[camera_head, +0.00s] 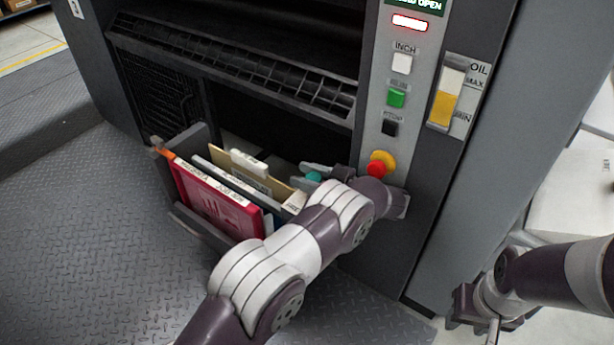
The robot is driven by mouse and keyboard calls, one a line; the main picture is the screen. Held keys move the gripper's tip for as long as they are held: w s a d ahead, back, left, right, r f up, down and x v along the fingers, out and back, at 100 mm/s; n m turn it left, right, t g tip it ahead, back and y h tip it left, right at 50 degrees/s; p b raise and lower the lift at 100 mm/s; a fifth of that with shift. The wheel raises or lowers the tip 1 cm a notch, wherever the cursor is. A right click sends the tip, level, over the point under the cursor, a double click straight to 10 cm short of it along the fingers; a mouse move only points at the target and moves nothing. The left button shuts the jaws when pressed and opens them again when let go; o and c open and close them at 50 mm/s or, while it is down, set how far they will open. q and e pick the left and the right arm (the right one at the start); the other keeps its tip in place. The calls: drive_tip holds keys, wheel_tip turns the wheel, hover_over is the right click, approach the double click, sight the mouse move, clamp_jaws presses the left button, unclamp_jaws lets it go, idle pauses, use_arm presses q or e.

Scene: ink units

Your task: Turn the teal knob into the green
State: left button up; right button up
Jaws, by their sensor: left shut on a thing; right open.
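A small patch of the teal knob (314,177) shows low on the grey machine front, between the fingers of my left gripper (313,173). The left gripper is shut on the knob. My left arm and gripper cover most of the knob and the panel around it, so its pointer and any green zone of its scale are hidden. My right gripper (478,316) is at the lower right, away from the machine panel. It is open and appears empty.
A holder with red and tan folders (214,198) stands left of the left gripper. The control strip has a green button (396,97), a black button (389,128) and a red emergency stop (377,168) close above my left wrist. An oil gauge (446,108) is at right.

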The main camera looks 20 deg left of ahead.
use_arm(q)
drive_tip(key=o, duration=1)
